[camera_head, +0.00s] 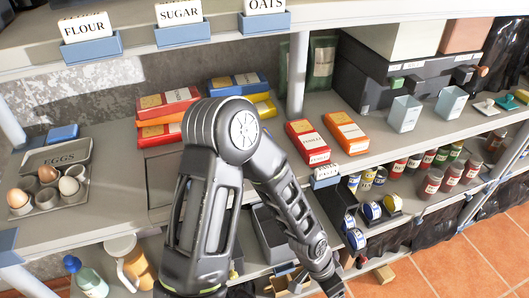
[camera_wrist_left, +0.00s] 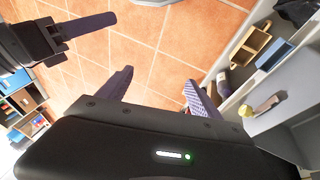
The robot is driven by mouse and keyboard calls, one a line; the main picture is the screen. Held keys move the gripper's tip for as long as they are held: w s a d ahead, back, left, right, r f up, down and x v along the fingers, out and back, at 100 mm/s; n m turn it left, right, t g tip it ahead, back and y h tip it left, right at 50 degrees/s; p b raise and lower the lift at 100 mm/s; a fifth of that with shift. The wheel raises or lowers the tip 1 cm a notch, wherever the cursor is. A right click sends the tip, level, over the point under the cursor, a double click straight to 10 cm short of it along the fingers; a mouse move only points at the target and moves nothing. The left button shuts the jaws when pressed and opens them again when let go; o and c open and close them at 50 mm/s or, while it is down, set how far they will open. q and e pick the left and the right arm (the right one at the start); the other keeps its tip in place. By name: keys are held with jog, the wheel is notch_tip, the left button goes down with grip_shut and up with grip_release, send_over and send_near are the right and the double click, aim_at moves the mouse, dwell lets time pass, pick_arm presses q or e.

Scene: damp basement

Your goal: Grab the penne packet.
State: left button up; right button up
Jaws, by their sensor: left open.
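Two boxed packets lie side by side on the shelf in the head view, a red packet (camera_head: 307,142) and an orange packet (camera_head: 346,132). More red, orange and yellow packets (camera_head: 168,101) lie stacked farther left. The labels are too small to tell surely which one is penne. In the left wrist view my left gripper (camera_wrist_left: 158,78) is open and empty over the tiled floor. My right gripper (camera_wrist_left: 75,28) shows at upper left, jaw state unclear.
An egg tray (camera_head: 50,190) stands at left on the shelf. A post (camera_head: 297,72) rises between the packet groups. Pale cups (camera_head: 404,113) and dark boxes stand to the right. Jars and tape rolls (camera_head: 371,211) fill the lower shelf. Floor (camera_head: 470,260) is clear at lower right.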

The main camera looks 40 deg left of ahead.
pick_arm(q)
jog(key=shift+o, duration=1)
jog(key=w+a+r+m, duration=0.1)
jog(key=w+r+m, duration=0.2)
jog(key=r, duration=0.3)
jog(key=w+a+r+m+t+y+b, duration=0.1)
jog(key=w+a+r+m, duration=0.1)
jog(key=w+r+m, duration=0.2)
notch_tip(320, 180, up, 2)
jog(key=shift+w+a+r, duration=0.15)
jog(key=shift+w, duration=0.2)
jog(key=a+r+m+t+y+b, duration=0.15)
jog(key=a+r+m, duration=0.3)
jog(key=r, duration=0.55)
jog(key=a+r+m+t+y, duration=0.1)
jog(key=a+r+m+y, duration=0.3)
jog(key=r, duration=0.6)
jog(key=s+a+r+m+g+y, duration=0.2)
jog(key=s+a+m, duration=0.1)
jog(key=a, duration=0.3)
jog(key=shift+s+a, duration=0.35)
jog(key=shift+s, duration=0.45)
jog(key=shift+h, duration=0.25)
jog(key=w+a, duration=0.2)
jog(key=a, duration=0.1)
jog(key=w+a+p, duration=0.1)
jog(key=a, duration=0.2)
jog(key=w+a, duration=0.2)
jog(key=shift+w+a+p, duration=0.35)
jog(key=shift+a+p, duration=0.05)
